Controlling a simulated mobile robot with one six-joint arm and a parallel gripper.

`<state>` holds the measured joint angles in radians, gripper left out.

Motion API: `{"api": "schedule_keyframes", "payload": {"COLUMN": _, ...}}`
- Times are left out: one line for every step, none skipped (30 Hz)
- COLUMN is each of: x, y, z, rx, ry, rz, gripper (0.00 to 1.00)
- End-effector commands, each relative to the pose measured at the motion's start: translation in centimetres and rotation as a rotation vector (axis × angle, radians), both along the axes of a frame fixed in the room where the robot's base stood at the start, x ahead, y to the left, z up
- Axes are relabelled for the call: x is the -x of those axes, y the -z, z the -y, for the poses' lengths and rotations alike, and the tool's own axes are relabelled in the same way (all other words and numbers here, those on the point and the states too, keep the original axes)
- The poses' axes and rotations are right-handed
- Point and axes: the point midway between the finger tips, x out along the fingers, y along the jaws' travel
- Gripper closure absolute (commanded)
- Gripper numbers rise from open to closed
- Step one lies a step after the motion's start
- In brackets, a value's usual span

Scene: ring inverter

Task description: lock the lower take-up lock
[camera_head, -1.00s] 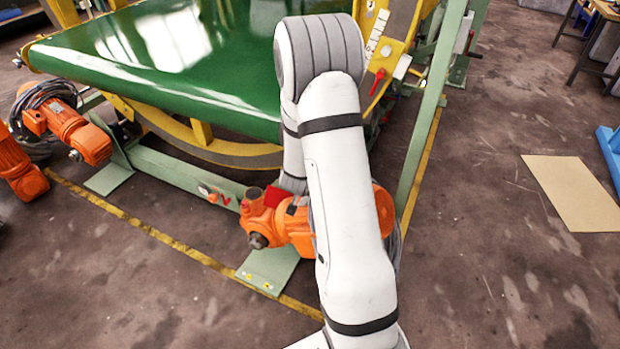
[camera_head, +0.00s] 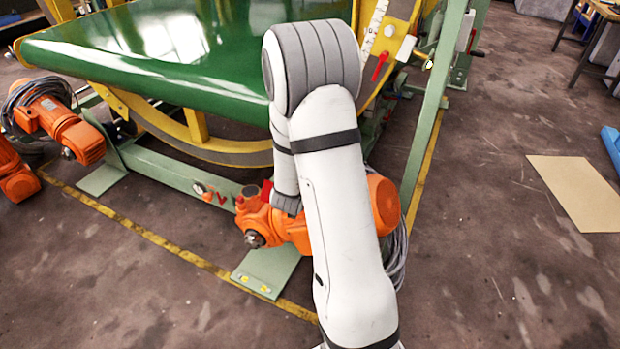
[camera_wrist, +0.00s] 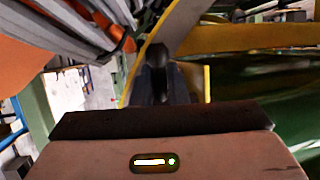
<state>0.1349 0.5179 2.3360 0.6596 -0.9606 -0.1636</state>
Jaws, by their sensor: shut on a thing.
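My gripper (camera_wrist: 160,78) shows in the wrist view as dark fingers close together in the middle. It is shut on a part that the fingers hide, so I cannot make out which. In the head view my arm hides the gripper behind it, low beside the orange motor (camera_head: 290,225). A red part (camera_head: 267,192) shows there at the left of my arm, partly covered. I cannot tell which part is the lower take-up lock. A small red lever (camera_head: 221,197) sits on the green floor beam (camera_head: 165,172), and a red handle (camera_head: 380,65) is higher on the yellow plate.
The green belt (camera_head: 150,50) and yellow ring (camera_head: 198,125) stand behind my arm. A green post (camera_head: 430,120) rises on the right. Other orange motors (camera_head: 60,125) are on the left. The floor in front and on the right is open around a tan sheet (camera_head: 575,190).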

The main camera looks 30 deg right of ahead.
Motion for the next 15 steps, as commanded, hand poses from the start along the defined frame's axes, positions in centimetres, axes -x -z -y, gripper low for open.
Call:
{"api": "schedule_keyframes", "payload": {"x": -0.06, "y": 0.67, "z": -0.01, "rx": 0.021, "ry": -0.001, "rz": 0.017, "gripper": 1.0}}
{"api": "schedule_keyframes", "payload": {"x": -0.07, "y": 0.65, "z": 0.03, "rx": 0.031, "ry": -0.001, "rz": 0.024, "gripper": 1.0}}
{"api": "schedule_keyframes", "payload": {"x": -0.09, "y": 0.59, "z": 0.07, "rx": 0.045, "ry": -0.001, "rz": 0.035, "gripper": 1.0}}
{"api": "schedule_keyframes", "payload": {"x": -0.1, "y": 0.56, "z": 0.09, "rx": 0.054, "ry": -0.001, "rz": 0.042, "gripper": 1.0}}
{"api": "schedule_keyframes", "payload": {"x": -0.11, "y": 0.52, "z": 0.11, "rx": 0.062, "ry": -0.001, "rz": 0.048, "gripper": 1.0}}
{"api": "schedule_keyframes", "payload": {"x": -0.14, "y": 0.45, "z": 0.15, "rx": 0.072, "ry": 0.0, "rz": 0.057, "gripper": 1.0}}
{"api": "schedule_keyframes", "payload": {"x": -0.14, "y": 0.41, "z": 0.16, "rx": 0.078, "ry": -0.001, "rz": 0.061, "gripper": 1.0}}
{"api": "schedule_keyframes", "payload": {"x": -0.16, "y": 0.36, "z": 0.18, "rx": 0.083, "ry": 0.0, "rz": 0.065, "gripper": 1.0}}
{"api": "schedule_keyframes", "payload": {"x": -0.16, "y": 0.3, "z": 0.19, "rx": 0.09, "ry": -0.001, "rz": 0.069, "gripper": 1.0}}
{"api": "schedule_keyframes", "payload": {"x": -0.17, "y": 0.25, "z": 0.21, "rx": 0.094, "ry": -0.001, "rz": 0.073, "gripper": 1.0}}
{"api": "schedule_keyframes", "payload": {"x": -0.17, "y": 0.2, "z": 0.22, "rx": 0.096, "ry": 0.0, "rz": 0.075, "gripper": 1.0}}
{"api": "schedule_keyframes", "payload": {"x": -0.18, "y": 0.15, "z": 0.23, "rx": 0.1, "ry": 0.0, "rz": 0.078, "gripper": 1.0}}
{"api": "schedule_keyframes", "payload": {"x": -0.18, "y": 0.11, "z": 0.23, "rx": 0.101, "ry": -0.001, "rz": 0.078, "gripper": 1.0}}
{"api": "schedule_keyframes", "payload": {"x": -0.19, "y": 0.09, "z": 0.24, "rx": 0.102, "ry": -0.001, "rz": 0.079, "gripper": 1.0}}
{"api": "schedule_keyframes", "payload": {"x": -0.19, "y": 0.06, "z": 0.24, "rx": 0.104, "ry": -0.001, "rz": 0.08, "gripper": 1.0}}
